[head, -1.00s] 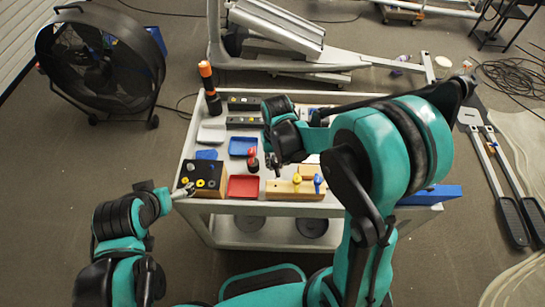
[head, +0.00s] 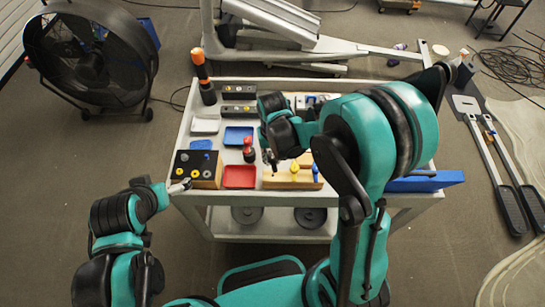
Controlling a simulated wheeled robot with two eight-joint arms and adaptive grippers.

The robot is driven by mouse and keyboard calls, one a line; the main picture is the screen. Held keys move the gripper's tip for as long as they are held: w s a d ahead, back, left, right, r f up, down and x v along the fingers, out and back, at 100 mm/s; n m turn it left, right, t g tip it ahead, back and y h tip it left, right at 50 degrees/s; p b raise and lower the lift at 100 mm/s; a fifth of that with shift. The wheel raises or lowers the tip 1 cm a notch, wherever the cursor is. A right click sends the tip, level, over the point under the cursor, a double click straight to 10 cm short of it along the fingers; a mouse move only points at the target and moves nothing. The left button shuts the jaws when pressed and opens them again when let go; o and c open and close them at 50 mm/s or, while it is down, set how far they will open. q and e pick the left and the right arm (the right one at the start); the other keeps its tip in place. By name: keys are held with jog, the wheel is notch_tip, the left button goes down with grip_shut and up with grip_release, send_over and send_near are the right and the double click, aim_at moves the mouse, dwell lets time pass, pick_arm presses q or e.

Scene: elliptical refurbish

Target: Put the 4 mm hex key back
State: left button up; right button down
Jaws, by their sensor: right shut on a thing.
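A wooden block (head: 285,185) near the front edge of the cart top holds upright keys with a yellow handle (head: 294,167) and a blue handle (head: 315,172). My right gripper (head: 270,160) is shut just above the block's left end, left of the yellow handle. It holds the 4 mm hex key, which is mostly hidden by the fingers; its size cannot be read. Whether its tip touches the block cannot be told. My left gripper (head: 180,187) is at the cart's front left corner, beside a black-topped box with yellow knobs (head: 197,167); its finger opening is unclear.
A red tray (head: 239,177), a blue tray (head: 238,136) and a red-topped black tool (head: 249,150) are left of the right gripper. An orange and black flashlight (head: 203,78) stands at the back left. A blue bin (head: 428,181) is at the right. My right arm hides the cart's right part.

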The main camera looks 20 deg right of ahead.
jog(key=shift+f, duration=0.15)
jog(key=shift+f+b, duration=1.75)
jog(key=shift+f, duration=0.05)
jog(key=shift+f, duration=0.1)
jog(key=shift+f+b, duration=0.85)
jog(key=shift+b, duration=0.1)
jog(key=shift+f+b, duration=0.5)
jog(key=c, duration=1.2)
grip_release()
jog(key=shift+r, duration=0.1)
